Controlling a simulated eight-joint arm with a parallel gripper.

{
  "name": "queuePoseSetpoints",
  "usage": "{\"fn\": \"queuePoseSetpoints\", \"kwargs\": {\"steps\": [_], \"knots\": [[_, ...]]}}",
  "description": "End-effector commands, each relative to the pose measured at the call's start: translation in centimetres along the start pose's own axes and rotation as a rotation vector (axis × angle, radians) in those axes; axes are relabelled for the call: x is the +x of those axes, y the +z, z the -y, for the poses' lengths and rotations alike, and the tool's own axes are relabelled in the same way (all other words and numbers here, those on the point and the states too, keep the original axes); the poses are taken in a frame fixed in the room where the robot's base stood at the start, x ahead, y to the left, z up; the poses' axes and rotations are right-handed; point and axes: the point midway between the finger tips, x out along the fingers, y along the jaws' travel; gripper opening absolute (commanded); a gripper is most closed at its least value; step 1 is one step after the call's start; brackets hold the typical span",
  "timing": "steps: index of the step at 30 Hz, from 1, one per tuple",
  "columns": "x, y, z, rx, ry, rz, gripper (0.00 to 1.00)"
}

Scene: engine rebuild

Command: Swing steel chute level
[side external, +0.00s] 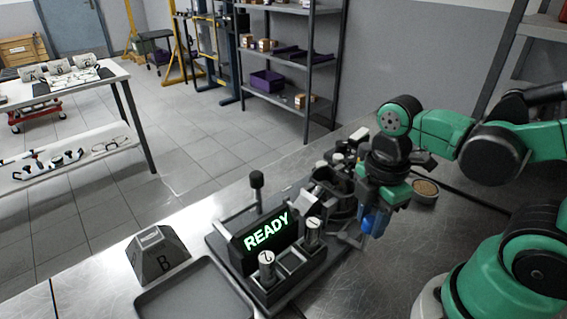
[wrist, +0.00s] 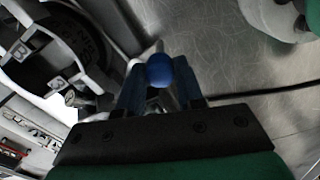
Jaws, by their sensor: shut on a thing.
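My gripper (side external: 372,224) points down at the right end of the black fixture in the side view. In the wrist view my gripper (wrist: 160,78) has its blue fingers on either side of a round blue knob (wrist: 159,69) and is shut on it. A pale steel part (side external: 349,239), which looks like the steel chute, shows just left of the fingers in the side view. My gripper hides much of it, and I cannot tell its tilt.
A black fixture with a lit READY display (side external: 266,231) holds numbered metal cylinders (side external: 267,266). A round dish (side external: 425,190) stands behind my gripper. Clear steel tabletop lies in front.

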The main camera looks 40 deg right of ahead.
Motion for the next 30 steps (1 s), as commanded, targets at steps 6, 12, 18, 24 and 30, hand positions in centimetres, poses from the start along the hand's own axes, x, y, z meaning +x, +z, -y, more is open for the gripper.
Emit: {"fn": "queuePoseSetpoints", "kwargs": {"steps": [6, 12, 18, 24, 30], "knots": [[0.1, 0.8, -0.4, -0.193, -0.001, 0.002, 0.0], [0.1, 1.2, -0.8, -0.346, -0.001, 0.002, 0.0], [0.1, 1.4, -1.1, -0.457, -0.002, 0.002, 0.0], [0.1, 1.6, -1.3, -0.516, -0.002, 0.002, 0.0], [0.1, 1.6, -1.4, -0.538, -0.002, 0.002, 0.0]]}}
